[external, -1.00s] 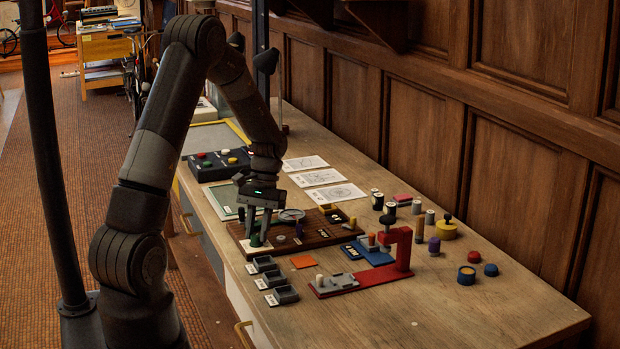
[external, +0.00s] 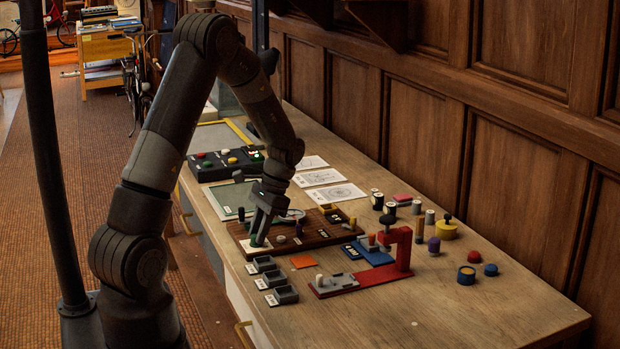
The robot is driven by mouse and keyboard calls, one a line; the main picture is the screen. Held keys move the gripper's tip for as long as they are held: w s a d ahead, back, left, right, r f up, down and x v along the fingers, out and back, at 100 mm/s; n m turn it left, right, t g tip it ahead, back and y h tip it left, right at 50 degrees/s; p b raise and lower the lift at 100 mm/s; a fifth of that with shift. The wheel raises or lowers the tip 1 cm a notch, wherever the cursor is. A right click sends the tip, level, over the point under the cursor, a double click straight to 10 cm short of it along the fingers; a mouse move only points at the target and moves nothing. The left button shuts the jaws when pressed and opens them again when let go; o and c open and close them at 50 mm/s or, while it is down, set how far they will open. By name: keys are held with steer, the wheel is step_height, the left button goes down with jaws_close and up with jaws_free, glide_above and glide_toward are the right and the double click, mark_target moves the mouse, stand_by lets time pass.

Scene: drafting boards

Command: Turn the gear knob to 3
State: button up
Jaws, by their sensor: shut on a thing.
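A brown wooden board (external: 283,251) with several small fittings lies on the bench.
A red stand (external: 404,252) with a grey part stands right of the board. Small dark bins (external: 285,295) are in front, and a dark button box (external: 222,164) is behind. Loose cylinders and knobs, including a yellow one (external: 446,231), lie right. The bench's front right is clear.

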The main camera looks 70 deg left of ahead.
steer(key=m, duration=0.2)
steer(key=m+y, duration=0.2)
steer(key=m, duration=0.1)
steer(key=shift+d+m, duration=0.3)
steer(key=m, duration=0.2)
steer(key=m+t+y, duration=0.1)
steer(key=m, duration=0.1)
steer(key=shift+s+d+m+y, duration=0.1)
steer(key=shift+m+y, duration=0.2)
steer(key=shift+m, duration=0.4)
steer(key=o, duration=1)
steer(key=shift+r, duration=0.1)
steer(key=shift+v, duration=5.3)
steer(key=shift+s+d, duration=0.15)
